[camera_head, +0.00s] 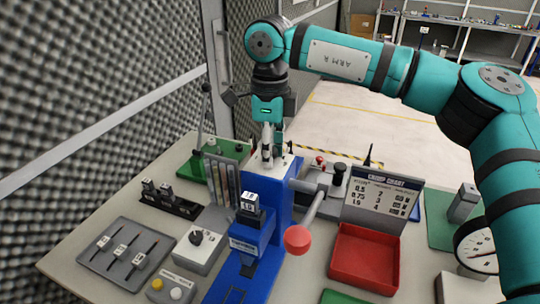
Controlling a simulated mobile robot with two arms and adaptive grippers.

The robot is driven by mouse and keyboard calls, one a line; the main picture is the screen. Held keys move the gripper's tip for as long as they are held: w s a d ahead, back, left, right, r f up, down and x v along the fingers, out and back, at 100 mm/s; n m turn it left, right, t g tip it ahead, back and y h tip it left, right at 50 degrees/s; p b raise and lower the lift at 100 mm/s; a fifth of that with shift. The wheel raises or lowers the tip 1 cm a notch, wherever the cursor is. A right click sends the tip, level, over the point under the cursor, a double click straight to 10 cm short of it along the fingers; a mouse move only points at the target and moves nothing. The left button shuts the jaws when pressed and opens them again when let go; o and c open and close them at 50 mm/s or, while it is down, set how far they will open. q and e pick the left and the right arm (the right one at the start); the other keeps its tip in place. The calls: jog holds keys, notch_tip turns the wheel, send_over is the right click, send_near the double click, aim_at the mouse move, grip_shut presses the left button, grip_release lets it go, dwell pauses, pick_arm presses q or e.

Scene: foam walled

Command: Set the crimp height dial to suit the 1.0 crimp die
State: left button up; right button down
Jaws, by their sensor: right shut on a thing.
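The blue crimp press (238,262) stands upright near the middle of the bench. A black die block with a white label (249,202), which seems to read 1.0, sits on its front. My right gripper (269,153) points down over the press's pale top and is shut on a small part there. Its fingers hide most of that part, so I cannot tell the dial's setting. The crimp chart (385,195) stands to the right, with rows for 0.5, 0.75 and seemingly 1.0; the numbers beside them are small. My left gripper is not in view.
A red-knobbed lever (298,239) sticks out from the press toward the front right. A red bin (364,258) stands below the chart. A grey tray (124,253), a black die rack (170,200) and a black-knobbed box (196,247) lie left. A gauge (477,246) stands right.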

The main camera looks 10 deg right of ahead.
jog(key=m+b, duration=0.1)
jog(key=m, duration=0.4)
jog(key=shift+m+b, duration=0.3)
jog(key=shift+b, duration=0.1)
jog(key=shift+r+m+b, duration=0.15)
jog(key=shift+m+b, duration=0.45)
jog(key=shift+m, duration=1.7)
jog(key=c, duration=0.9)
grip_release()
jog(key=shift+c, duration=0.2)
notch_tip(320, 180, up, 12)
